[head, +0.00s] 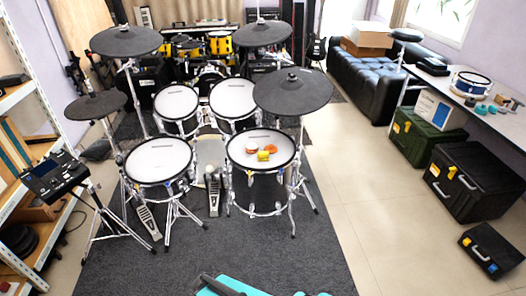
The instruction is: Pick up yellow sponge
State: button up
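A small yellow block (263,156), which looks like the yellow sponge, lies on the white mesh head of the front right drum (242,150). Close behind it lie two small orange items, one to the left (252,147) and one to the right (270,148). Whether they touch the yellow block is too small to tell. Teal and dark parts of my own body show at the bottom edge, well in front of the drum. I cannot make out my gripper's fingers in this view.
A dark cymbal pad (292,91) on a stand overhangs the right drum's back edge. Another drum (158,160) stands to the left, with pedals between. The grey carpet (245,255) in front is clear. Dark cases (475,182) stand at the right.

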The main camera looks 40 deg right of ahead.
aim_at(262, 156)
jog(key=i, duration=1.15)
jog(key=u, duration=0.45)
